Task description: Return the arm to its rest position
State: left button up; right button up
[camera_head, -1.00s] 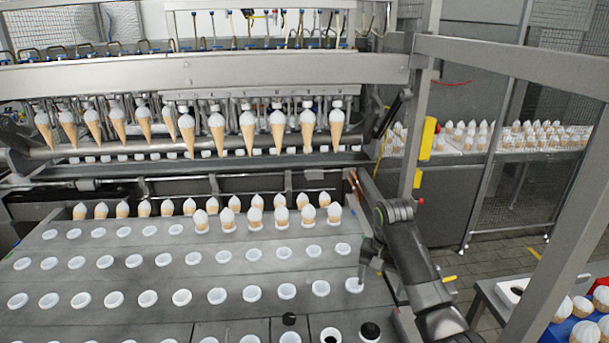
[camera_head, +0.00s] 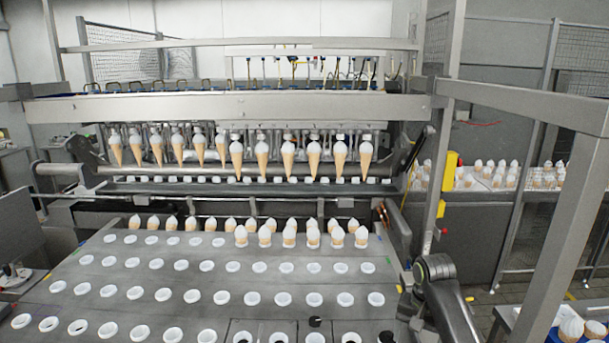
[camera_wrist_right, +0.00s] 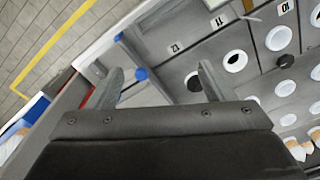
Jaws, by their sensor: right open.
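My right arm (camera_head: 440,290) shows at the lower right of the head view, bent beside the right edge of the conveyor plates (camera_head: 215,283). Its gripper cannot be made out there. In the right wrist view my right gripper (camera_wrist_right: 160,84) is open, with two grey fingers apart and nothing between them. It points over the edge of the plates near the spots marked 11 and 12. My left gripper is in neither view.
White-topped cones (camera_head: 288,226) stand in the far plate rows; nearer holes are empty. A row of cones hangs from grippers (camera_head: 263,152) above. A grey frame post (camera_head: 560,210) stands right of my arm. Trays of cones (camera_head: 540,178) lie at the back right.

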jog(key=s+d+f+n+t, duration=0.1)
jog(key=s+d+f+n, duration=0.1)
jog(key=s+f, duration=0.55)
jog(key=s+d+f+n+t, duration=0.1)
jog(key=s+f, duration=0.4)
jog(key=s, duration=0.5)
jog(key=s+d+r+n+t+h, duration=0.1)
jog(key=s+r, duration=0.1)
jog(key=s, duration=0.8)
jog(key=s+d+r+n+h, duration=0.1)
jog(key=s+r, duration=0.1)
jog(key=s, duration=0.7)
notch_tip(320, 180, down, 33)
jog(key=d+b, duration=0.1)
jog(key=b, duration=0.7)
pick_arm(q)
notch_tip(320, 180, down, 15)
jog(key=b, duration=0.6)
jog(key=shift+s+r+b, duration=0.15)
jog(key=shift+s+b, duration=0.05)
jog(key=shift+b, duration=0.1)
pick_arm(e)
jog(key=s+f+g, duration=0.1)
jog(key=s+f, duration=0.6)
jog(key=f, duration=0.4)
jog(key=s+a+f+g+y, duration=0.1)
jog(key=s+f, duration=0.7)
jog(key=f, duration=0.3)
jog(key=shift+s, duration=0.3)
